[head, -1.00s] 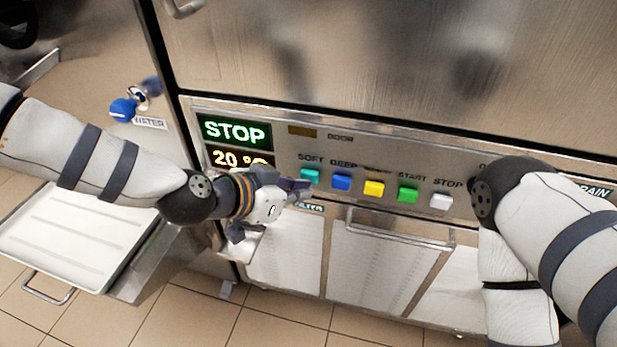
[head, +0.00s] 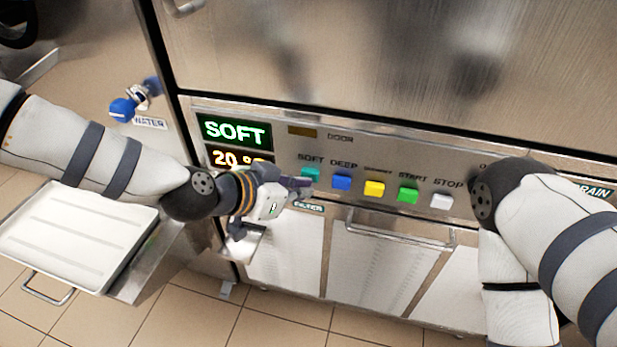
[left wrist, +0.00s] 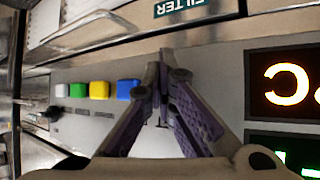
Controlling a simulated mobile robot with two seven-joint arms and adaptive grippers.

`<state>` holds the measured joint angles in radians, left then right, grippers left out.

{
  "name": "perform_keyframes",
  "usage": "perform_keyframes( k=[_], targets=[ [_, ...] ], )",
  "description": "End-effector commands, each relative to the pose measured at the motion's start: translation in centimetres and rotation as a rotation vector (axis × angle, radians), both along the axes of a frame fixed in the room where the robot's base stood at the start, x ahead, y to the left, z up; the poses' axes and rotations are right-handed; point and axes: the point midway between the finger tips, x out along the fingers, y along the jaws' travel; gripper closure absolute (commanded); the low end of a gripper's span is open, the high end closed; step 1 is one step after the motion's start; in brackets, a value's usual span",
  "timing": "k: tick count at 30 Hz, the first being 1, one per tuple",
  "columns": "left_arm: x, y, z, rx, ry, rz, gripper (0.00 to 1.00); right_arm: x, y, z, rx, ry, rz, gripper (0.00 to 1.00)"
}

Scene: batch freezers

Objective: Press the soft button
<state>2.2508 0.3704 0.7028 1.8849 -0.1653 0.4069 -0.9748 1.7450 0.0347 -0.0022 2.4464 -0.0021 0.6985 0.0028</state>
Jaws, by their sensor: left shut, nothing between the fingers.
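The teal soft button (head: 310,174) sits at the left end of the button row, under the label SOFT. My left gripper (head: 303,188) is shut and empty, its fingertips at the lower left edge of that button; I cannot tell whether they touch it. In the left wrist view the shut fingers (left wrist: 160,75) point at the panel and hide the soft button, beside the blue button (left wrist: 128,90). The display (head: 235,132) reads SOFT in green, with 20 ° below it. My right arm shows at the right, but its gripper is out of view.
Blue, yellow, green and white buttons follow to the right, with the yellow button (head: 374,188) in the middle. A blue water tap (head: 123,109) is on the left panel. A white tray (head: 75,235) sits at lower left. A handle bar (head: 400,232) juts out below the buttons.

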Motion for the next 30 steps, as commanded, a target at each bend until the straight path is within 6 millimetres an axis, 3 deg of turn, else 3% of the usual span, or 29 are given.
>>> perform_keyframes(
  k=[9, 18, 30],
  targets=[
    [-1.5, 0.6, 0.3, 0.000, -0.003, 0.001, 1.00, 0.7, 0.0, 0.8, 0.000, -0.024, 0.000, 0.04],
    [-1.7, 0.6, 0.1, 0.000, 0.000, 0.001, 1.00, 0.7, 0.0, 0.8, 0.000, -0.024, 0.000, 0.04],
    [-5.4, 1.8, 0.4, 0.000, -0.003, 0.000, 1.00, 2.3, 0.0, 2.5, 0.000, -0.076, 0.000, 0.04]
  ],
)
